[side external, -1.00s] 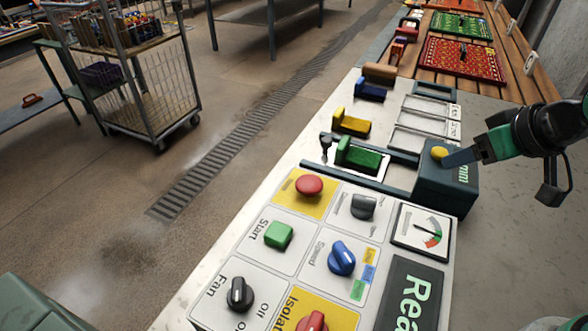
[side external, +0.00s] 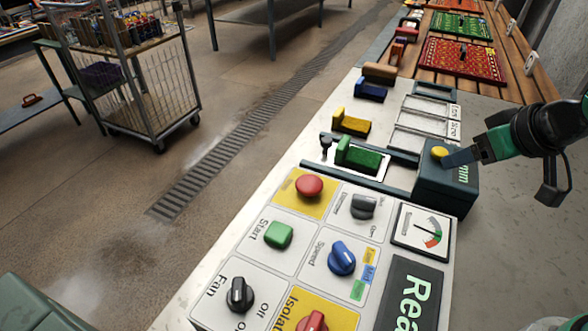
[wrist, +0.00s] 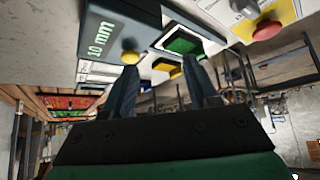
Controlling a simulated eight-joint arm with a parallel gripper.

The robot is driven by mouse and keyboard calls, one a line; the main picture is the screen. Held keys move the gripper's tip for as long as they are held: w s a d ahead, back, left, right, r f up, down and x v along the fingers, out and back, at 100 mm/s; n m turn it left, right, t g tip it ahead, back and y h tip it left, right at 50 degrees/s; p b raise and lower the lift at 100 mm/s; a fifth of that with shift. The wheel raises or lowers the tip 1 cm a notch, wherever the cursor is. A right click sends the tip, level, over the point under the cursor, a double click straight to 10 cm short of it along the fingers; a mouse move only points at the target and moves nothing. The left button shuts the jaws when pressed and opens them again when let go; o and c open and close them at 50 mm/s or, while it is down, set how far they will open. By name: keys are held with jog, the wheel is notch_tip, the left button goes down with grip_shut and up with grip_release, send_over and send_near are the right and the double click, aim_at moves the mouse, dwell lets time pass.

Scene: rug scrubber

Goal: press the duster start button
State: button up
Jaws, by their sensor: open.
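A green button (side external: 278,234) labelled "Start" sits on the white control panel (side external: 255,262) in the side view. My gripper (side external: 447,160) is above and to the right of it, apart from it, at a dark box (side external: 446,188) with a yellow button (side external: 439,153) on top. In the wrist view my gripper (wrist: 160,64) has its two fingers apart with nothing between them. The yellow button (wrist: 129,57) shows just past the left fingertip; I cannot tell whether they touch. The box (wrist: 100,35) reads "10 mm" there.
Around the green button are a red button (side external: 309,185), a blue knob (side external: 342,258), a grey knob (side external: 363,207) and a black fan knob (side external: 239,294). A gauge (side external: 422,230) lies at the panel's right. A green-handled block (side external: 360,158) sits in a frame beyond the panel.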

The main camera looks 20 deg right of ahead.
grip_shut()
dwell(1.6)
